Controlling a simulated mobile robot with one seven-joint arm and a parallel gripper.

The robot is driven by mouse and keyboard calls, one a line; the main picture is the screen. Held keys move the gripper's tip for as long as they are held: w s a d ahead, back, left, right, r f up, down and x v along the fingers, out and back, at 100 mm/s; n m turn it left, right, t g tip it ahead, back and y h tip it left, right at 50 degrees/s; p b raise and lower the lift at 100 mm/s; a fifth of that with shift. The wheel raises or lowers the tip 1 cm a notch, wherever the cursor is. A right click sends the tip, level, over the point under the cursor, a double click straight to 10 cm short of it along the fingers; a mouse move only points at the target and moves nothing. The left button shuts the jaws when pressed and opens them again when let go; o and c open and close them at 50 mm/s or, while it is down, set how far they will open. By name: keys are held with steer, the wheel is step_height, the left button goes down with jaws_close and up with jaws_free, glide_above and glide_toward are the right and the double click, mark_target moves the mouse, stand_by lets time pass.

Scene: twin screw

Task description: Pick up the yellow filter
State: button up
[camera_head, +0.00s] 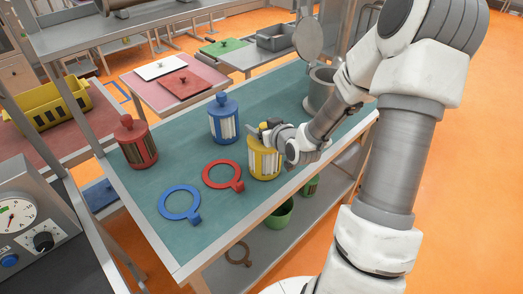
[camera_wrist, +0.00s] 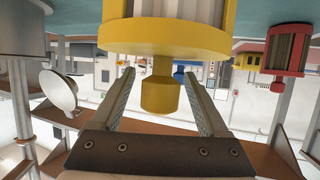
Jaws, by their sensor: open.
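The yellow filter (camera_head: 263,166) stands upright near the front edge of the teal-topped table, with pale pleats showing in its sides. In the wrist view, which looks upside down, its yellow cap and knob (camera_wrist: 160,95) hang in the middle. My gripper (camera_head: 268,127) is at the top of the filter. In the wrist view my gripper (camera_wrist: 160,82) is open, with one finger on each side of the knob and a visible gap on both sides. The arm's wrist hides part of the filter's right side in the head view.
A blue filter (camera_head: 223,120) stands just behind, and a red filter (camera_head: 137,143) stands at the far left. A red ring (camera_head: 222,175) and a blue ring (camera_head: 180,204) lie on the table (camera_head: 180,170). A metal pot (camera_head: 320,92) with a raised lid (camera_head: 309,36) is at the back right.

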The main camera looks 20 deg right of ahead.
steer(key=shift+c, duration=0.3)
jaws_close()
stand_by(1.2)
